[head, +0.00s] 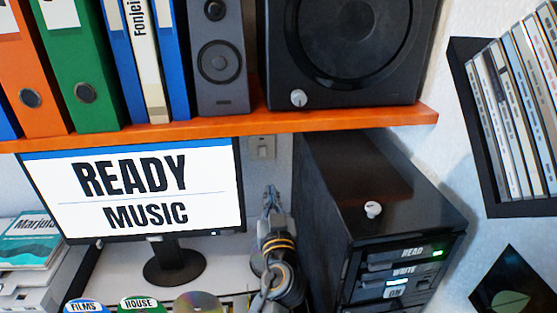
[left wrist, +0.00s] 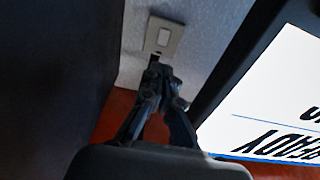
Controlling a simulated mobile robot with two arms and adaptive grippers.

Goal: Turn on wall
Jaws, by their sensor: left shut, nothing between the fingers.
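The wall switch (head: 262,148) is a small light plate with a pale rocker on the wall, just under the orange shelf and right of the monitor. In the left wrist view the switch (left wrist: 163,38) shows just beyond my fingertips. My left gripper (head: 269,188) is shut and empty, pointing at the wall below the switch in the head view. In the left wrist view its fingertips (left wrist: 156,64) overlap the plate's lower edge. I cannot tell whether they touch it. My right gripper is not in view.
The monitor (head: 130,190) reads "READY MUSIC" at left. A black tower (head: 395,195) with a white knob on top stands at right, close to my left arm. The orange shelf (head: 350,119) with binders and speakers is above. Discs lie in front.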

